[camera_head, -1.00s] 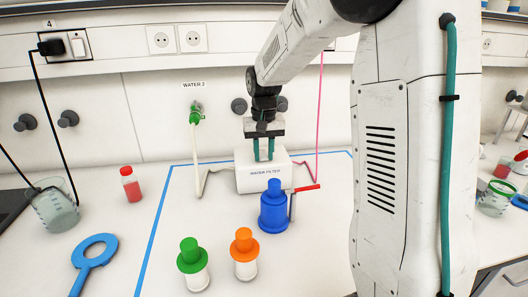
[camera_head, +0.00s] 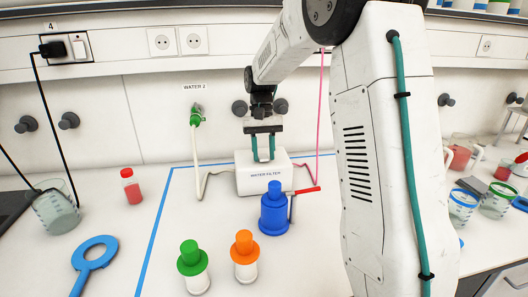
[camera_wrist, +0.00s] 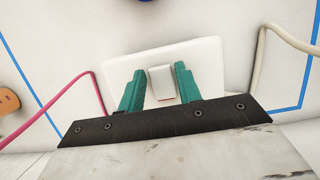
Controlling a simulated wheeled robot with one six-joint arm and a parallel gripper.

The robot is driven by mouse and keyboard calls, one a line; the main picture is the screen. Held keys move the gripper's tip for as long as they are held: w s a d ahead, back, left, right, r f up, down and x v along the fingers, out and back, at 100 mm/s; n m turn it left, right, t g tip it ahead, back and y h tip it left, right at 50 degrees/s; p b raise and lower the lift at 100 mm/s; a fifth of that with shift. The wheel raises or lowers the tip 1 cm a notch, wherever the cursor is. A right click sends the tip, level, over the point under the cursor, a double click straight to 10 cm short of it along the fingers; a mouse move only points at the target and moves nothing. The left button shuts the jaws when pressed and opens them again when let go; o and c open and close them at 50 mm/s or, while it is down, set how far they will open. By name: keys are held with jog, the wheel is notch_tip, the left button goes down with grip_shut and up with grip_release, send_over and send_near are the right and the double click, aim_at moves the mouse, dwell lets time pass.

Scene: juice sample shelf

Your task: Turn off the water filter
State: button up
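The water filter (camera_head: 265,181) is a white labelled box on the bench below the wall; its top fills the middle of the wrist view (camera_wrist: 208,58). A small white rocker switch (camera_wrist: 163,84) with a reddish edge sits on that top. My gripper (camera_head: 263,157) points down over the box, and its teal fingers are apart and empty. In the wrist view the fingers (camera_wrist: 160,68) stand on either side of the switch. I cannot tell whether the fingertips touch the box.
A blue bottle (camera_head: 273,213) with a red-handled tap stands just in front of the filter. Green-capped (camera_head: 193,266) and orange-capped (camera_head: 244,256) bottles stand nearer. A pale hose (camera_head: 197,155) and a pink hose (camera_head: 320,110) run to the filter's sides.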

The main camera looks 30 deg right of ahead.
aim_at(262, 155)
jog(key=shift+o, duration=0.9)
jog(key=a+v, duration=0.1)
jog(key=v, duration=0.6)
jog(key=shift+d+r, duration=0.4)
jog(key=shift+d, duration=0.15)
jog(key=shift+w, duration=0.1)
